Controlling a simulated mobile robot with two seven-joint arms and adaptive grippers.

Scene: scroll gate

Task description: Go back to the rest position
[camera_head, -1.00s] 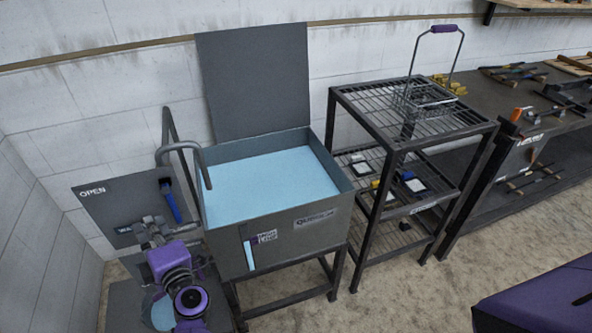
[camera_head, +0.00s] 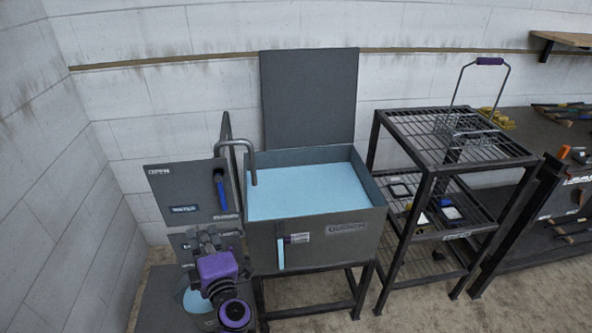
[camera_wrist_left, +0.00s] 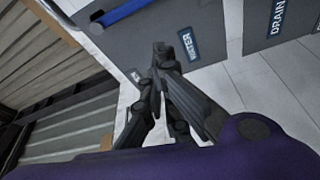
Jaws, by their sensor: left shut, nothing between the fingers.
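My left gripper (camera_head: 207,240) is in front of the grey panel beside the quench tank, at the lower left of the head view. In the left wrist view its dark fingers (camera_wrist_left: 160,50) are closed together with nothing between them. The panel (camera_head: 165,180) carries a blue-handled lever (camera_head: 220,188) and a "WATER" label; the lever's blue handle also shows in the left wrist view (camera_wrist_left: 128,12), apart from the fingertips. My right gripper is in neither view.
The quench tank (camera_head: 340,228) holds light blue water, its lid (camera_head: 308,98) standing up behind. A metal rack (camera_head: 430,172) with a wire basket (camera_head: 465,128) stands to the right, and a workbench (camera_head: 560,205) beyond it. Bare floor lies in front.

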